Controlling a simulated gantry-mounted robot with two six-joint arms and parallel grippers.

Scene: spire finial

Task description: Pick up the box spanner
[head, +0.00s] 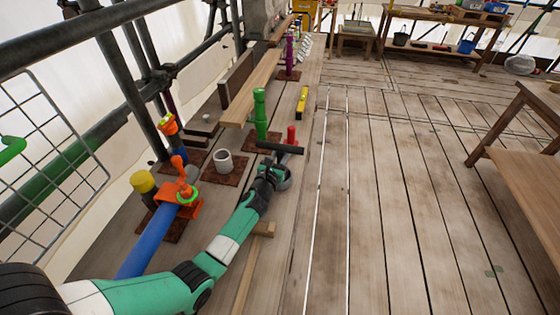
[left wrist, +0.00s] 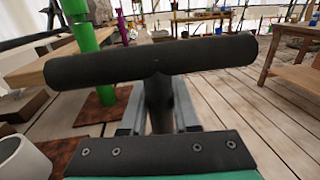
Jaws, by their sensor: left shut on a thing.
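My left gripper (head: 273,168) is shut on the box spanner (head: 280,147), a black tool with a T-shaped bar. In the left wrist view the spanner's thick crossbar (left wrist: 150,62) spans most of the picture. Its short stem runs down between the two grey fingers of my left gripper (left wrist: 157,115). The crossbar lies roughly level, beyond the fingertips. The lower end of the spanner is hidden by the gripper, and I cannot tell whether it touches the boards. My right gripper is in neither view.
A green post (head: 260,113) stands on a rusty plate just behind the spanner. A red-topped thing (head: 291,135) is close behind the crossbar. A white-grey pipe (head: 223,161) and an orange clamp (head: 180,192) are to the left.

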